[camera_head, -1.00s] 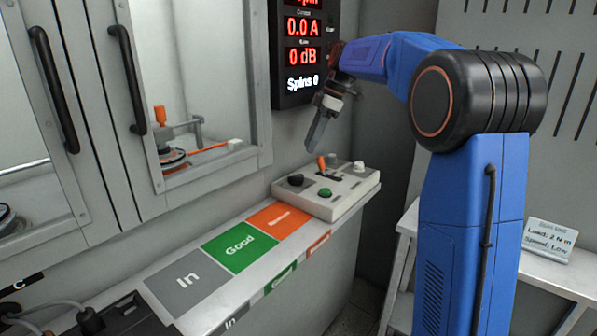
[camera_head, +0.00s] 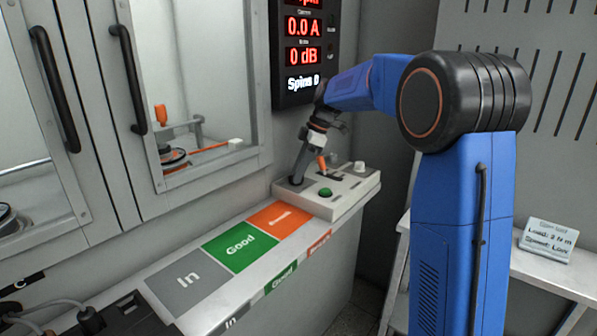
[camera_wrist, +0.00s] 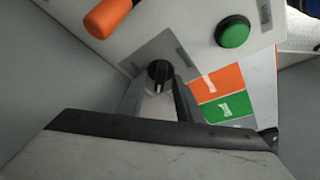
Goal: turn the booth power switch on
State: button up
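The control box (camera_head: 345,196) stands at the far end of the counter. It carries a black rotary knob, an orange-handled lever (camera_head: 321,163), a green button (camera_head: 325,192) and a white knob (camera_head: 359,167). Which control is the booth power switch is not readable. My gripper (camera_head: 297,181) points down at the black knob's place and hides it in the head view. In the wrist view the black knob (camera_wrist: 159,74) shows between the tips of my gripper (camera_wrist: 158,88). The fingers are apart, with the knob at their ends; contact cannot be told. The orange handle (camera_wrist: 108,17) is close beside.
The green button (camera_wrist: 233,31) is right of the fingers in the wrist view. The counter holds In, Good (camera_head: 240,247) and orange (camera_head: 281,217) areas, all bare. A red-digit display (camera_head: 304,50) hangs above the box. Glazed doors with black handles (camera_head: 128,80) line the left.

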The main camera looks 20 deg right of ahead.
grip_shut()
jog(key=shift+m, duration=0.3)
jog(key=m, duration=0.2)
jog(key=m+t, duration=0.1)
jog(key=shift+s+a+m+t+h, duration=0.1)
jog(key=shift+s+m+t+h, duration=0.05)
jog(key=shift+m+t+h, duration=0.2)
jog(key=m+t+h, duration=0.1)
jog(key=m, duration=0.3)
jog(key=shift+s+a+m, duration=0.1)
jog(key=shift+m, duration=0.25)
jog(key=m+h, duration=0.1)
jog(key=m, duration=0.1)
jog(key=m+t, duration=0.1)
jog(key=m, duration=0.1)
jog(key=shift+a+h, duration=0.15)
jog(key=shift+h, duration=0.2)
jog(key=shift+a+m+h, duration=0.1)
jog(key=shift+m+h, duration=0.8)
jog(key=shift+m, duration=1.5)
